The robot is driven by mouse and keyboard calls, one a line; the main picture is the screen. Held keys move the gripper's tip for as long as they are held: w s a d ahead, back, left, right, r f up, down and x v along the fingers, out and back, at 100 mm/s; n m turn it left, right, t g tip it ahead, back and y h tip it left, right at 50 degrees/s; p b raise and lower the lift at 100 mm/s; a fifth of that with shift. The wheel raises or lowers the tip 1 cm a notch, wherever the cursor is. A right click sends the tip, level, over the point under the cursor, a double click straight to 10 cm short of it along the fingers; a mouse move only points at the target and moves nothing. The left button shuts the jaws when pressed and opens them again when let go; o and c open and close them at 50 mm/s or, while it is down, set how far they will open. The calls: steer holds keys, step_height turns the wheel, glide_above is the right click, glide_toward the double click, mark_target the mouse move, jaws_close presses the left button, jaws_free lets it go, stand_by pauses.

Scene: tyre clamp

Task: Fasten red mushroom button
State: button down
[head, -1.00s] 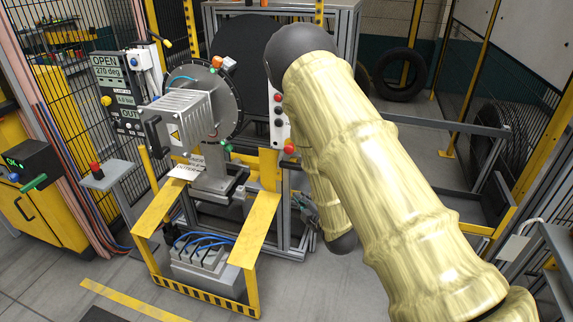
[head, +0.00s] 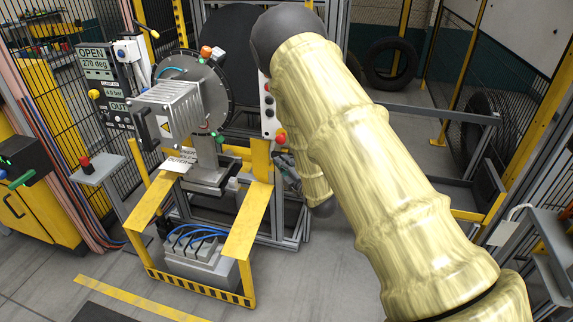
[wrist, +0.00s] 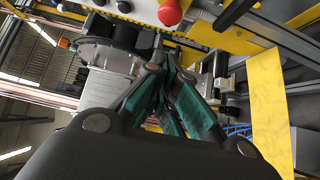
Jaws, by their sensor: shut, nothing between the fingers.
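A red mushroom button (head: 281,137) sits at the lower end of a pale control strip (head: 267,112) on the machine's right side. In the head view my gripper (head: 285,166) is small and partly hidden by my arm, just below the button. Contact cannot be seen there.
Another red button (head: 85,160) stands on a grey pedestal at left. A yellow frame (head: 250,220) and the machine's silver housing (head: 172,108) are close to my gripper. A metal rail (head: 440,113) runs behind my arm. Open floor lies in front.

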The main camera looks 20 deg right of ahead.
mark_target(278, 140)
steer(key=w+d+p, duration=0.1)
steer(key=w, duration=0.8)
steer(key=shift+d, duration=0.15)
steer(key=shift+w+d+f+b, duration=0.1)
steer(key=shift+w+d+b, duration=0.45)
steer(key=shift+w, duration=0.3)
steer(key=shift+w+d+r, duration=0.1)
steer(key=shift+r, duration=0.1)
